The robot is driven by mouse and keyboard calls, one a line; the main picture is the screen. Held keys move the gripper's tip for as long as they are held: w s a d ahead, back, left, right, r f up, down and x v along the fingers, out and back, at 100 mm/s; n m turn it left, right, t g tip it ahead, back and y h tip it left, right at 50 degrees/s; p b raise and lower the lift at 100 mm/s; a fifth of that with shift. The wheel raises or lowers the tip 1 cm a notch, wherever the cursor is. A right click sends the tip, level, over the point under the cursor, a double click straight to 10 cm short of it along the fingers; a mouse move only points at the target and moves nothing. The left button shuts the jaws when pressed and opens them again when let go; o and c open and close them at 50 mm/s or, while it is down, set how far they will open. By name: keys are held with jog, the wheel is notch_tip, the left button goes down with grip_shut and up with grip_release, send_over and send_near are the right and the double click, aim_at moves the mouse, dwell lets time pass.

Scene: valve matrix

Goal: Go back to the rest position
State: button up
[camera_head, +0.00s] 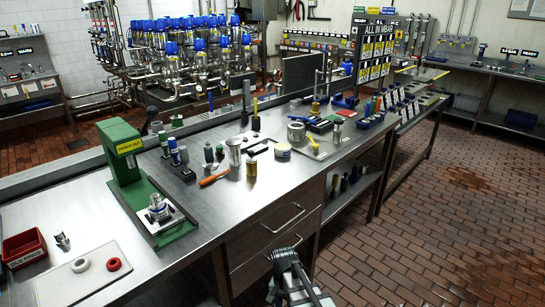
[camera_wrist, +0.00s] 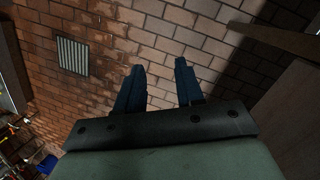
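My gripper (camera_wrist: 158,68) points down at the brick floor in the wrist view. Its two dark fingers stand apart with only floor between them, so it is open and empty. In the head view part of my arm (camera_head: 292,282) shows at the bottom, in front of the bench drawers and below the bench top. The fingertips cannot be made out there. The steel workbench (camera_head: 110,215) carries a green press (camera_head: 125,165) with a metal valve part (camera_head: 158,208) on its base. My gripper touches nothing that I can see.
The drawer unit (camera_head: 280,225) with two handles is close to my arm. On the bench are a red bin (camera_head: 24,250), a white board (camera_head: 75,275) with two rings, an orange-handled tool (camera_head: 214,177) and a metal cup (camera_head: 234,152). The brick floor (camera_head: 440,230) to the right is free.

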jog(key=s+d+f+n+g, duration=0.1)
jog(key=s+d+f, duration=0.3)
jog(key=s+f, duration=0.3)
jog(key=s+d+f+n+g, duration=0.1)
jog(key=s+d+f, duration=0.3)
jog(key=s, duration=0.9)
jog(key=s+d+f+n+g, duration=0.1)
jog(key=s+d+f, duration=0.3)
jog(key=s+f, duration=0.6)
jog(key=shift+s+d+f+n+g+y, duration=0.2)
jog(key=shift+s+d+n+g+y, duration=0.15)
jog(key=shift+g, duration=0.45)
